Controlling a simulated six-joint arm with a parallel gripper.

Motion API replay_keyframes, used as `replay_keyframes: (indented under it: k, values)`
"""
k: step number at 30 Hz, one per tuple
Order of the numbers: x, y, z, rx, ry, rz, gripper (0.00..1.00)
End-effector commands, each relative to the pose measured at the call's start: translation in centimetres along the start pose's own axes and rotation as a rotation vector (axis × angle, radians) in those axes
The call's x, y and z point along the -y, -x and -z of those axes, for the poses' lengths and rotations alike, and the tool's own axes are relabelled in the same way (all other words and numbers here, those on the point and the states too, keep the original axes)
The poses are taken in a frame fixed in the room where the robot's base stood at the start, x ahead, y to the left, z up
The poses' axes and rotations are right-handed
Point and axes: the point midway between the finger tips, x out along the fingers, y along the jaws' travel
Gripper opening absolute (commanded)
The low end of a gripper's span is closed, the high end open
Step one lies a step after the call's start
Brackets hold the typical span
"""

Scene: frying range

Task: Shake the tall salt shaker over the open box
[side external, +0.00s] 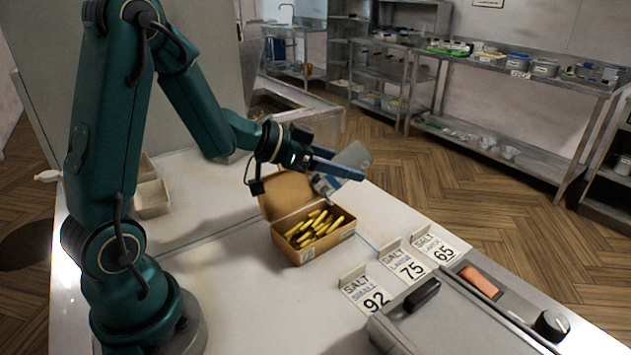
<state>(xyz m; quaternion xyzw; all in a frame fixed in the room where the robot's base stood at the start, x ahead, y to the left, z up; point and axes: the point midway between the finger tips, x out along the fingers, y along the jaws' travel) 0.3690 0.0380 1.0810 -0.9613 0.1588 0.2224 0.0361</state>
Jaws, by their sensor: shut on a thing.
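My gripper (338,168) is shut on a grey-silver shaker (353,157), which it holds tilted in the air. The shaker's top end points up and to the right, and the blue fingers hide part of its body. A brown cardboard box (304,250) stands open on the white counter, with its lid (285,194) raised at the back. Yellow fries (316,229) lie inside the box. The shaker appears above and to the right of the box's back edge; I cannot tell from this view whether it is directly over the opening.
Three salt signs (367,290) stand on the counter to the right of the box. A grey appliance with a black handle (422,294), an orange switch and a knob is at the front right. Pale containers (152,198) sit at the left. The counter in front of the box is clear.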

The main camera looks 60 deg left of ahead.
Motion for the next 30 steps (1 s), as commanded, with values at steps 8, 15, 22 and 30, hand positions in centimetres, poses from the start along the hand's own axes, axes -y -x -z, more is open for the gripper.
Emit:
replay_keyframes:
  k: [8,15,22,30]
  values:
    - [0.1,0.1,0.2,-0.003,-0.002,0.001,0.00]
    - [-0.1,0.4,0.7,0.011,0.011,-0.006,0.00]
    - [0.0,0.0,0.1,-0.003,-0.001,0.001,0.00]
    - [0.0,0.0,0.1,-0.003,-0.001,0.001,0.00]
